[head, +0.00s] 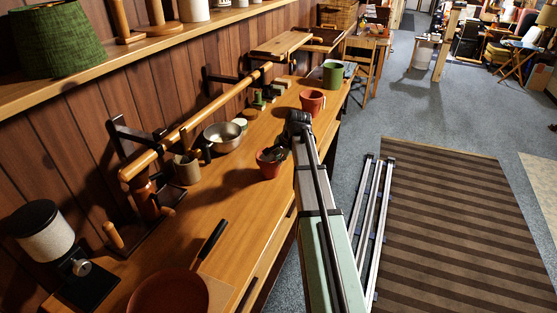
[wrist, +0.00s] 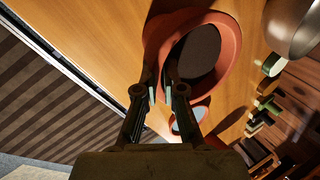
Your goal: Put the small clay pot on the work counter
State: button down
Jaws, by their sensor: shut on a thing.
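A small reddish clay pot (head: 269,169) with a dark inside is at the work counter (head: 225,207), near its front edge. It looks upright; I cannot tell whether its base touches the wood or hangs just above it. My gripper (head: 275,154) is shut on the pot's rim. In the wrist view the pot (wrist: 228,62) fills the upper middle, and my gripper (wrist: 161,94) has its two fingertips close together at the rim. A second reddish clay pot (head: 312,101) stands farther back on the counter.
A metal bowl (head: 222,136) and a brown mug (head: 187,169) stand left of the held pot. A green pot (head: 333,74) stands at the far end. A pan (head: 170,290) lies in front. A wooden rail (head: 215,110) runs along the wall side. Bare wood lies between pan and pot.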

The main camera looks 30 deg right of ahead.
jog(key=c, duration=1.3)
grip_release()
jog(key=shift+f, duration=0.1)
jog(key=b+v, duration=0.2)
jog(key=v, duration=1)
